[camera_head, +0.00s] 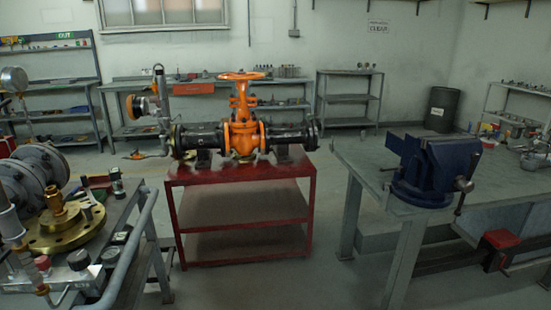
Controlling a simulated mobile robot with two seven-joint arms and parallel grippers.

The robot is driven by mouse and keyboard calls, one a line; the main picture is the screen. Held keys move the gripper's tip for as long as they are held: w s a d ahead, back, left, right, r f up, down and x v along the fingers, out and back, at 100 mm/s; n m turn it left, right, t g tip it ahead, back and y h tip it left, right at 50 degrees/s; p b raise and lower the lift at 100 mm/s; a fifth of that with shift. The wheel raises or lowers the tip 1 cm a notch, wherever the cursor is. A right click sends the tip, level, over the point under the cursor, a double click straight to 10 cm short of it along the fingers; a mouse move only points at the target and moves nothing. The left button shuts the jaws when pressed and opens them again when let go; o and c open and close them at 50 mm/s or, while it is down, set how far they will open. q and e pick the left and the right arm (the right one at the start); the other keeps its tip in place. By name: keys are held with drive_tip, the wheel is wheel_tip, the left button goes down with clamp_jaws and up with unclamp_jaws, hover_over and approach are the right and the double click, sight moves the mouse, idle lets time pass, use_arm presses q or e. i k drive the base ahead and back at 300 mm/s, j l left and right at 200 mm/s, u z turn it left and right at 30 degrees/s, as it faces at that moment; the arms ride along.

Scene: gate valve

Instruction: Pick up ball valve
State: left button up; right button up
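I cannot clearly make out which item is the ball valve. A brass fitting (58,211) stands on a round brass flange (66,233) on the cart at the left; it is too small to tell whether it is a valve. An orange gate valve (241,125) with a handwheel on top sits in a black flanged pipe (288,136) on the red table (240,174) in the middle. Neither of my grippers shows in this view.
A grey cart with a rail (133,243) fills the left front. A workbench (367,170) with a blue vise (428,165) stands at the right. Shelves (348,99) and a dark drum (441,108) line the back. Floor is clear between red table and workbench.

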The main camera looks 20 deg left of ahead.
sight(53, 197)
drive_tip(key=i+u, duration=0.2)
drive_tip(key=u, duration=0.2)
drive_tip(key=i+l+u, duration=0.15)
drive_tip(key=u, duration=0.25)
drive_tip(key=i+l+u, duration=0.15)
drive_tip(key=u, duration=0.3)
drive_tip(key=i+l+u, duration=0.1)
drive_tip(key=u, duration=0.35)
drive_tip(key=i+l+u, duration=0.2)
drive_tip(key=u, duration=0.25)
drive_tip(key=i+l+u, duration=0.15)
drive_tip(key=u, duration=0.25)
drive_tip(key=i+l+u, duration=0.1)
drive_tip(key=l+u, duration=0.55)
drive_tip(key=u, duration=0.25)
